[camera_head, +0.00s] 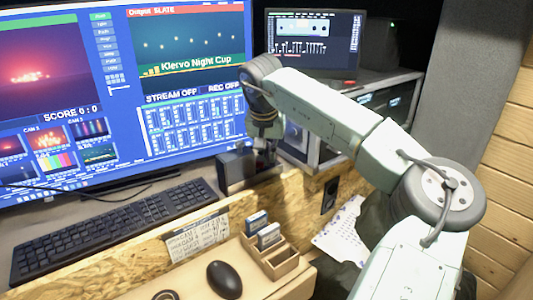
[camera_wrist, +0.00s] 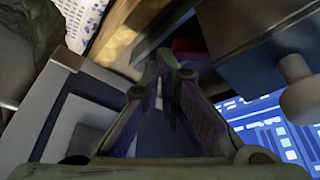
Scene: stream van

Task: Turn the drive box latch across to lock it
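A dark box (camera_head: 237,168), which looks like the drive box, stands at the desk's back edge below the large monitor in the head view. My gripper (camera_head: 268,150) points down just right of it, its fingertips hard to make out there. In the wrist view my gripper (camera_wrist: 161,70) has its fingers nearly together, with nothing visible held between them. A dark box (camera_wrist: 265,40) with a round pale knob (camera_wrist: 297,85) is at the right of the wrist view, apart from the fingers. I cannot tell which part is the latch, or which way it is turned.
A keyboard (camera_head: 115,232), a large monitor (camera_head: 190,70) and a smaller screen (camera_head: 315,42) surround the work area. A wooden tray (camera_head: 272,262) with small cartridges and a black mouse (camera_head: 224,280) are in front. A grey-framed case (camera_wrist: 85,105) lies left of the fingers.

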